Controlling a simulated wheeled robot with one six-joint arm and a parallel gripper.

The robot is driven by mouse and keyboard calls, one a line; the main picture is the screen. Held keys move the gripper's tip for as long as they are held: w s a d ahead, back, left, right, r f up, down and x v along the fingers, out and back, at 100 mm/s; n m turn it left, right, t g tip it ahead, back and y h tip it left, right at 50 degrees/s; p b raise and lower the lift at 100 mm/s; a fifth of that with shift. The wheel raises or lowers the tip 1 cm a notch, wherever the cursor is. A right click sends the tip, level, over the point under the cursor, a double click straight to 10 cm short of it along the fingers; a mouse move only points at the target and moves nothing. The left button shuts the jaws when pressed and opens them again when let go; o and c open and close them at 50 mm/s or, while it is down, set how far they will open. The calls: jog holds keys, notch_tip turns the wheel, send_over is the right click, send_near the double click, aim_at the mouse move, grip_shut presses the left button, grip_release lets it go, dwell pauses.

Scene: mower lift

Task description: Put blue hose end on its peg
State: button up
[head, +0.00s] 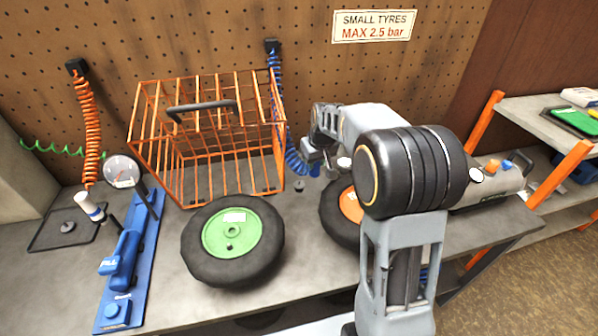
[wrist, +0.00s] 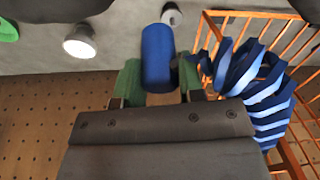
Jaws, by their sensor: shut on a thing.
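My gripper (wrist: 160,82) is shut on the blue hose end (wrist: 157,58), a blue cylinder between its green finger pads. In the head view my gripper (head: 314,160) is above the bench, right of the wire basket; the held end is hard to make out there. The coiled blue hose (head: 274,70) hangs from a black wall mount and runs down beside the basket to the gripper. Its coils (wrist: 255,85) show at the right in the wrist view. A small grey round piece (wrist: 171,15) is on the bench just beyond the hose end; I cannot tell whether it is the peg.
The orange wire basket (head: 205,135) stands close left of my gripper. A wheel with a green hub (head: 232,240) lies in front, and one with an orange hub (head: 340,212) lies partly behind my arm. A pale round-topped piece (wrist: 80,41) stands near the gripper.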

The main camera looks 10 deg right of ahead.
jog(key=shift+w+a+f+p, duration=0.25)
jog(key=shift+w+a+f, duration=0.3)
jog(key=shift+w+f, duration=0.65)
jog(key=shift+w+a+f+p, duration=0.2)
jog(key=shift+w+a+f, duration=0.3)
jog(key=shift+w+f, duration=0.65)
jog(key=shift+w+a+f+p, duration=0.25)
jog(key=shift+w+a+f, duration=0.3)
jog(key=shift+w+f, duration=0.6)
jog(key=shift+f, duration=1.55)
jog(key=shift+f, duration=0.1)
jog(key=o, duration=1.1)
